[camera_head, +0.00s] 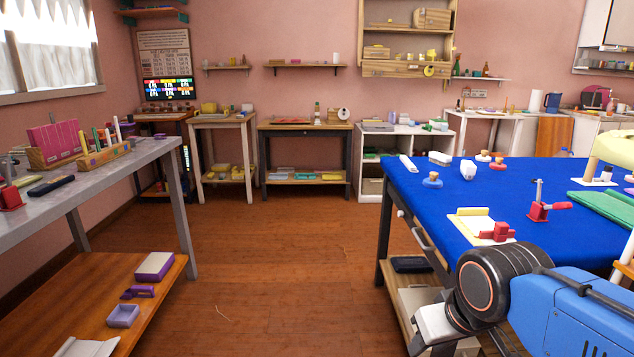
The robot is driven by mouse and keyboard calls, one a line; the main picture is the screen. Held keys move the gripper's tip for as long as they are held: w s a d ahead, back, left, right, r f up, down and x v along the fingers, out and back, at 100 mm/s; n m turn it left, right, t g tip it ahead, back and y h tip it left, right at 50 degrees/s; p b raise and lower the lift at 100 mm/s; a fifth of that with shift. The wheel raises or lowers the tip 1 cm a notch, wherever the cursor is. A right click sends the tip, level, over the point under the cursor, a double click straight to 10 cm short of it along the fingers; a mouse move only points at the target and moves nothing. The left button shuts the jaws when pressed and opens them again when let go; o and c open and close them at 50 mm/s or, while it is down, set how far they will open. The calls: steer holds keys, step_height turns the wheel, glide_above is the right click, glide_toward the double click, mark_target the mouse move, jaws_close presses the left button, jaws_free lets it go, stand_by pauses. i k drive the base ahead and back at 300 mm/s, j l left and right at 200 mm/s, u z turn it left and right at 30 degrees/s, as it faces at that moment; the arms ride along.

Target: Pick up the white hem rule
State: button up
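A slim white bar (408,163), which looks like the white hem rule, lies near the far left corner of the blue-topped table (430,208). It is small in this view, so its markings cannot be read. My arm, blue with a black joint, fills the lower right corner, well in front of and below the bar. The fingers of my gripper do not show.
A red clamp-like tool (541,207), a yellow-and-white block set (480,225) and several small blue-and-orange items share the blue table. A grey workbench (110,172) stands at the left. The wooden floor (270,265) between is clear. Side tables line the back wall.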

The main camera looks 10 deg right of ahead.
mark_target(409, 164)
steer(key=i+j+z, duration=0.25)
steer(key=z, duration=0.15)
steer(key=i+j+z, duration=0.25)
steer(key=z, duration=0.2)
steer(key=i+j, duration=0.15)
steer(key=j, duration=0.2)
steer(key=i+j+z, duration=0.1)
steer(key=j, duration=0.3)
steer(key=i+j, duration=0.25)
steer(key=j, duration=0.15)
steer(key=l+z, duration=0.05)
